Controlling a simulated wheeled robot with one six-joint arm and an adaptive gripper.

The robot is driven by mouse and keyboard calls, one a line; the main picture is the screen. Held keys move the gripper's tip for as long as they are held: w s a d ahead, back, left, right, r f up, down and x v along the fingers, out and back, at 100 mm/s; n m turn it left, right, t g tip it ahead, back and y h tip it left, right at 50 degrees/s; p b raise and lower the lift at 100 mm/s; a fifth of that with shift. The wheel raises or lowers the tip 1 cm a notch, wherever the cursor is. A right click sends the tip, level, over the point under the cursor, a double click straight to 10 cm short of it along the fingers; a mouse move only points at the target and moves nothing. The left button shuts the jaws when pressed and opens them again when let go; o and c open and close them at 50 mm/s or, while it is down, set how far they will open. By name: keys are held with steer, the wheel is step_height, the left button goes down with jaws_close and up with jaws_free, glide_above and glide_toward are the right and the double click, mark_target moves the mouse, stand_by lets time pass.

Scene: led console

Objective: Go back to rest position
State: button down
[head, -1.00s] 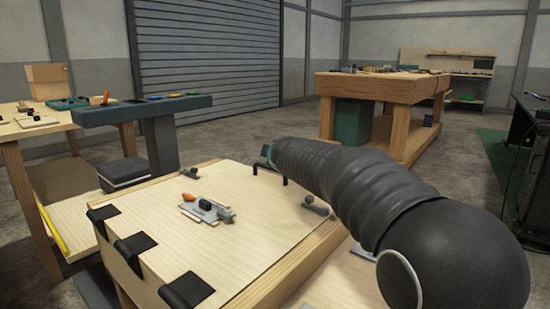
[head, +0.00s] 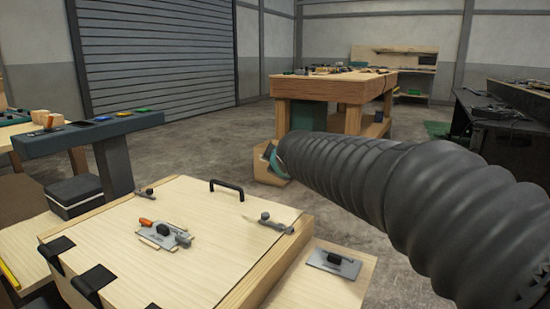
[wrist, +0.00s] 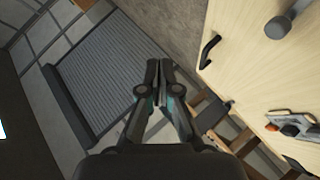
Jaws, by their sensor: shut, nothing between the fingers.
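My gripper (wrist: 158,97) shows in the wrist view with its two fingers together and nothing between them. In the head view my dark ribbed arm reaches in from the right, and the gripper itself is mostly hidden at its far end. The wooden box lid (head: 190,212) lies below and left of the arm, closed flat, with a black handle (head: 227,187) near its far edge. The handle also shows in the wrist view (wrist: 208,51), to the right of the fingers and apart from them.
A latch with an orange tip (head: 163,236) sits on the lid, with metal clamps (head: 267,222) at its edges. A grey plate (head: 334,262) lies right of the box. A console with coloured buttons (head: 88,133) stands left.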

steer(key=s+d+f+m+g+h, duration=0.15)
steer(key=s+d+f+m, duration=0.25)
steer(key=s+d, duration=0.4)
steer(key=s+d+f+m+g+h, duration=0.15)
steer(key=s+d+f+m, duration=0.35)
steer(key=s, duration=0.6)
steer(key=s+d+f+m+g, duration=0.2)
steer(key=s+f, duration=0.2)
steer(key=s, duration=0.4)
steer(key=s+d+f+m+g, duration=0.2)
steer(key=s+f+m, duration=0.1)
steer(key=s, duration=0.5)
steer(key=shift+d+f, duration=0.2)
steer(key=shift+f, duration=0.55)
